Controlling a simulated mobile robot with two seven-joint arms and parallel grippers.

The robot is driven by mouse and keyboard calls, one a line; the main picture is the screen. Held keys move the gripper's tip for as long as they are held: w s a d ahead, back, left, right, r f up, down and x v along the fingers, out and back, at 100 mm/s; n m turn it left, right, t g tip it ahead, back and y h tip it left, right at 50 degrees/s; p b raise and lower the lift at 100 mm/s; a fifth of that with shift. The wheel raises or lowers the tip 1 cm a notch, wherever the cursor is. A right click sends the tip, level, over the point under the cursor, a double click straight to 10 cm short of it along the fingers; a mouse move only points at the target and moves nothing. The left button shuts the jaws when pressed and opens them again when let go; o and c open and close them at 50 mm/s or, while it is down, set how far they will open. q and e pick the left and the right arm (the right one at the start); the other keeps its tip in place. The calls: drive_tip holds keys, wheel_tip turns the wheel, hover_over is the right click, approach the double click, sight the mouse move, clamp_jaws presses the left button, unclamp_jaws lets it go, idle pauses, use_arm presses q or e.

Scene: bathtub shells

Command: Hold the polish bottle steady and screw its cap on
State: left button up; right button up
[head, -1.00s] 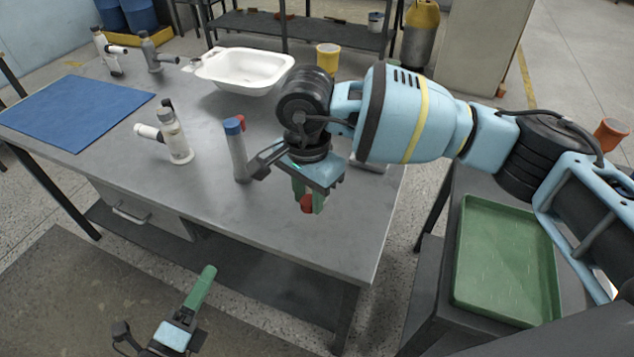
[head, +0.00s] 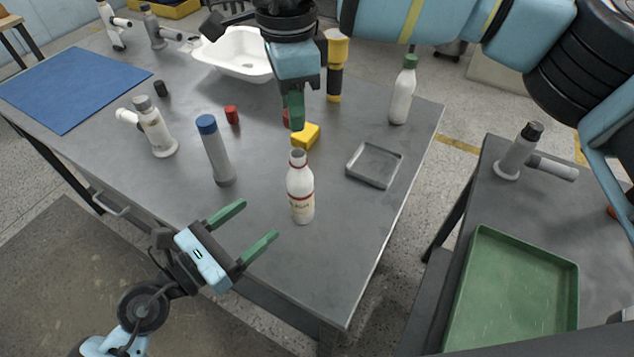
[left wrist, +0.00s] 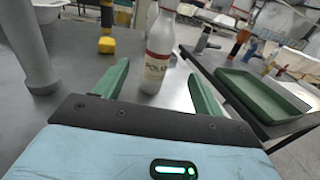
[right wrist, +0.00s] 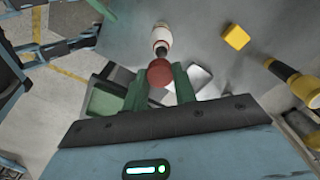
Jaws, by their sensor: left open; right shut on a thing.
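The polish bottle (head: 300,192), white with red bands and a dark open neck, stands upright on the table; it also shows in the left wrist view (left wrist: 157,62) and right wrist view (right wrist: 161,38). My left gripper (head: 260,217) is open and empty, to the bottle's lower left in the head view. In the left wrist view the bottle shows between its fingers (left wrist: 160,70), apparently beyond the tips. My right gripper (head: 293,125) is shut on a red cap (right wrist: 160,73), above the table and apart from the bottle. In the head view the fingers mostly hide this cap.
A blue-topped grey cylinder (head: 215,150) and another red cap (head: 232,115) stand left of the bottle. A yellow block (head: 307,135) lies behind it, a shallow grey tray (head: 375,183) to its right. A green-capped bottle (head: 402,95) stands farther back. The front right tabletop is clear.

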sight(290, 192)
drive_tip(key=shift+w+d+r, duration=0.1)
drive_tip(key=shift+d, duration=0.05)
use_arm(q)
drive_tip(key=shift+w+d, duration=0.15)
drive_tip(key=shift+d, duration=0.05)
drive_tip(key=x, duration=1.2)
drive_tip(key=shift+a, duration=0.1)
drive_tip(key=c, duration=1.5)
drive_tip(key=shift+o, duration=0.2)
use_arm(e)
drive_tip(key=shift+f, duration=2.5)
drive_tip(key=shift+f, duration=0.1)
